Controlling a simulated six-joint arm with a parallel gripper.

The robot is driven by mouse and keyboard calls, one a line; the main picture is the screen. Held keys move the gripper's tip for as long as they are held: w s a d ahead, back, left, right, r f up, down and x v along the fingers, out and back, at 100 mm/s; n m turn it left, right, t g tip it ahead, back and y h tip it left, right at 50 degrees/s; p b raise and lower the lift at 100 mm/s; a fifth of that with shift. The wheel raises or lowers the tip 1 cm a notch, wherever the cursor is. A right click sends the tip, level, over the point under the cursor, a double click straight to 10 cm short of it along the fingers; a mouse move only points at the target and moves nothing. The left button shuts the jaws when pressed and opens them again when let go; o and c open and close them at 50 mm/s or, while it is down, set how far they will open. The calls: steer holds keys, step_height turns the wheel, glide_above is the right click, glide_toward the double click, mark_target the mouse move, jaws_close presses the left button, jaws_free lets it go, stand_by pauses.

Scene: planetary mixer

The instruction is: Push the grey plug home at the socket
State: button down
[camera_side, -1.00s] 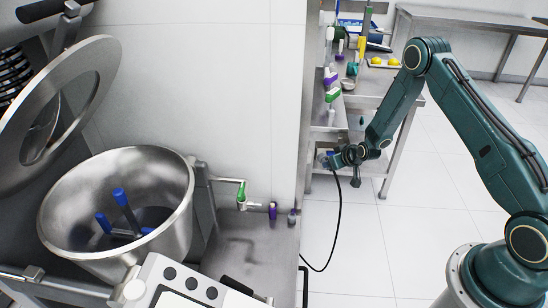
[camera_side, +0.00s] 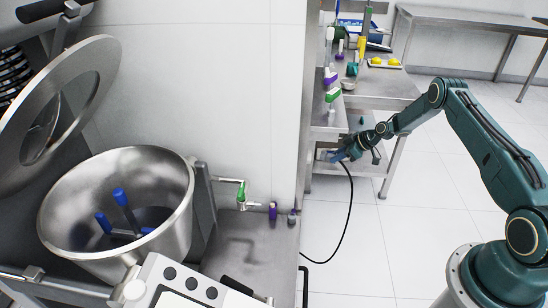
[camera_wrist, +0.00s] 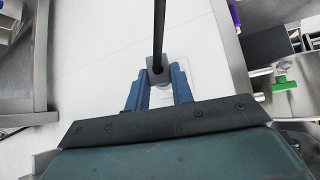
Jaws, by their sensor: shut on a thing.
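My gripper (camera_wrist: 157,84) has its two blue fingers shut on the grey plug (camera_wrist: 156,73) in the wrist view. A black cable (camera_wrist: 159,28) runs up from the plug. A pale, plate-like outline (camera_wrist: 191,78) shows just behind the right finger; it may be the socket, but I cannot tell. In the side view my gripper (camera_side: 337,156) is beside the lower part of the steel shelving, and the cable (camera_side: 351,205) hangs from it to the floor. The plug is too small to make out there. Whether the plug touches the socket cannot be seen.
Steel shelving (camera_side: 328,133) with bottles and tools stands close behind my gripper. The mixer bowl (camera_side: 60,222) and a green-handled tap (camera_side: 241,194) are at the left, past the wall end. The tiled floor (camera_side: 400,240) right of the cable is clear.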

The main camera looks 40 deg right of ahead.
mark_target(331, 154)
steer(key=shift+s+d+f+n+g+y, duration=0.15)
steer(key=shift+d+n+g+y, duration=0.1)
steer(key=shift+d+n, duration=0.25)
steer(key=shift+d+f+n+g+y, duration=0.2)
steer(key=shift+d+n+y, duration=0.1)
steer(key=shift+d+n, duration=0.2)
steer(key=shift+s+d+f+n+g+y, duration=0.15)
steer(key=shift+d+n+y, duration=0.1)
steer(key=shift+d+n, duration=0.2)
steer(key=shift+d, duration=0.1)
steer(key=shift+w+a, duration=1.75)
steer(key=shift+w+a, duration=0.9)
stand_by(1.2)
steer(key=c, duration=1.1)
jaws_free()
steer(key=shift+d+r, duration=0.1)
steer(key=shift+v, duration=6.8)
